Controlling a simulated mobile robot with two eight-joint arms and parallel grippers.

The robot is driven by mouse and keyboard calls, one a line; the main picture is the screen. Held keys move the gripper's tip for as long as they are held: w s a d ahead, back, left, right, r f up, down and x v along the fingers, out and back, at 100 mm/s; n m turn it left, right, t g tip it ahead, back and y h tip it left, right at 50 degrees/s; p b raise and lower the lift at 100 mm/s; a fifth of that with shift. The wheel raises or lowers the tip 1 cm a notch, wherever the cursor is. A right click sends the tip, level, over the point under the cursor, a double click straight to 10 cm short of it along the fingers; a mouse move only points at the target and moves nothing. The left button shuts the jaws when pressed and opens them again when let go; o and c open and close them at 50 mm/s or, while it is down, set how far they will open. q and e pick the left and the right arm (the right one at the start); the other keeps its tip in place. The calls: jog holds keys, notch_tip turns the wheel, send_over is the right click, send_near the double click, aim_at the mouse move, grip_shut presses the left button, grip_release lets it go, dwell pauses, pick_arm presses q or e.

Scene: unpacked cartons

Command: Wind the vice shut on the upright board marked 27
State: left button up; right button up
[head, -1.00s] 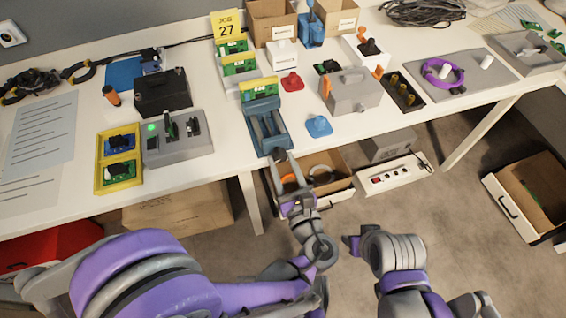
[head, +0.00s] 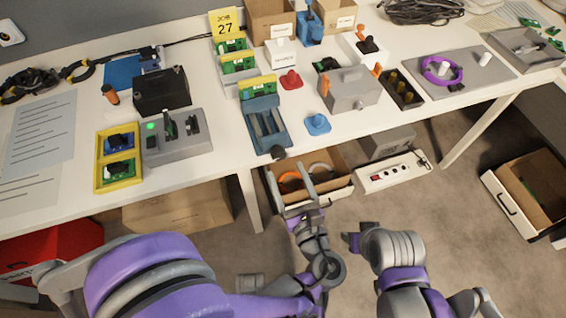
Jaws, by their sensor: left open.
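The blue vice (head: 265,122) stands at the table's front edge, with a dark round knob (head: 278,153) at its near end. A green board with a yellow top (head: 258,86) stands upright at the vice's far end; I cannot read a number on it or tell whether the jaws touch it. A yellow sign (head: 227,22) behind reads "JOB 27". My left gripper (head: 289,176) is open and empty, in front of and below the knob, apart from it. My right gripper (head: 351,241) is low, right of the left one; its fingers are unclear.
More yellow-topped boards (head: 238,65) stand behind the vice. A red knobbed piece (head: 291,80) and a blue one (head: 317,124) lie to its right, near a grey box (head: 351,91).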

pick_arm(q)
jog(key=v, duration=0.6)
jog(key=shift+s, duration=0.35)
pick_arm(e)
jog(key=shift+r, duration=0.15)
pick_arm(q)
jog(key=w+a+f+n+g+y, duration=0.1)
jog(key=w+a+f+n+g, duration=0.25)
jog(key=a+n+g, duration=0.35)
jog(key=s+a+f+n+g+h, duration=0.2)
jog(key=s+a+f+n+g, duration=0.1)
jog(key=a+n, duration=0.45)
jog(key=s+a+f+n+g+h, duration=0.1)
jog(key=s+a+f+n+g, duration=0.2)
jog(key=a+n, duration=0.4)
notch_tip(320, 180, up, 25)
jog(key=s+n+t+h+p, duration=0.1)
jog(key=n+h+p, duration=0.2)
jog(key=n+p, duration=0.7)
jog(key=p, duration=0.9)
jog(key=shift+s+d+h+p, duration=0.15)
jog(key=shift+s+h+p, duration=0.1)
jog(key=shift+h+p, duration=0.1)
pick_arm(e)
notch_tip(320, 180, up, 22)
jog(key=w+t, duration=0.1)
jog(key=shift+w, duration=0.35)
